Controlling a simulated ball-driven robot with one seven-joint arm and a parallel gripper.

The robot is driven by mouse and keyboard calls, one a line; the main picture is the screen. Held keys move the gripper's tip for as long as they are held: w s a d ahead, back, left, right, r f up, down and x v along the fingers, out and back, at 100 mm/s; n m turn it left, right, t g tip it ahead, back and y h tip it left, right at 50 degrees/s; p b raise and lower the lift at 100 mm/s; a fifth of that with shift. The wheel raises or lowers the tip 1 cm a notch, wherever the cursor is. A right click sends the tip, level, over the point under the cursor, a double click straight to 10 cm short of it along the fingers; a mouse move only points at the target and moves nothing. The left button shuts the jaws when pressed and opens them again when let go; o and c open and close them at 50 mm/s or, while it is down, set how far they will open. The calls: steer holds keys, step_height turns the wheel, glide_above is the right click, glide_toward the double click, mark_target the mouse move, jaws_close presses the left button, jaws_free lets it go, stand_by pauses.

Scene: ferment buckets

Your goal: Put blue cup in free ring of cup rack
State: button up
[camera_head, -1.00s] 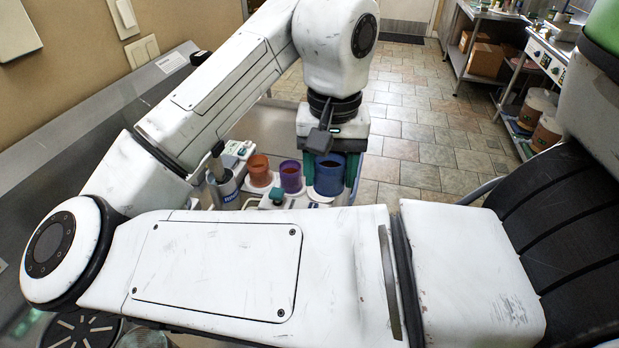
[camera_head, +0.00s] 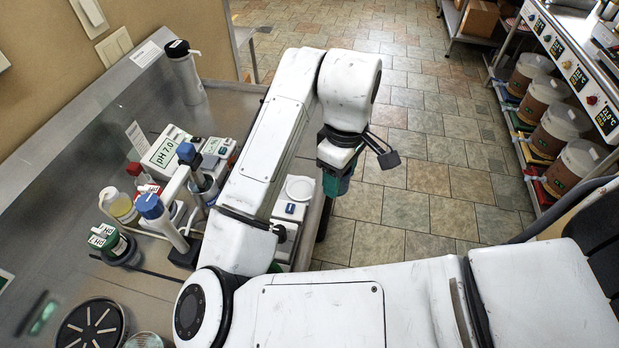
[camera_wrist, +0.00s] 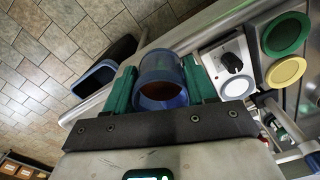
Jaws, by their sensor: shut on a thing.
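The blue cup (camera_wrist: 163,68) is between the green fingers of my gripper (camera_wrist: 161,88) in the wrist view. My gripper is shut on it, and I look into its open mouth, where something brown shows. In the head view my gripper (camera_head: 338,184) is beyond the counter's right edge, over the floor side, and the cup is mostly hidden by the fingers and wrist.
A white device with a round white plate (camera_head: 300,188) stands near the counter's right edge. A dark bin (camera_wrist: 92,82) stands beside the counter. Bottles and a pH meter (camera_head: 165,150) crowd the counter's left.

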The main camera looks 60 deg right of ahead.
steer(key=w+f+b, duration=0.1)
steer(key=w+f, duration=0.1)
steer(key=w, duration=0.1)
steer(key=w+d+f, duration=0.1)
steer(key=w+f, duration=0.2)
steer(key=w+d+f+b, duration=0.1)
steer(key=w+f, duration=0.2)
steer(key=w, duration=0.1)
steer(key=shift+d+b, duration=0.25)
steer(key=shift+b, duration=0.05)
steer(key=shift+w+f, duration=0.3)
steer(key=shift+f, duration=1.5)
steer(key=shift+f, duration=0.15)
steer(key=o, duration=0.8)
step_height(320, 180, up, 12)
steer(key=shift+r+p, duration=0.15)
steer(key=shift+p, duration=0.9)
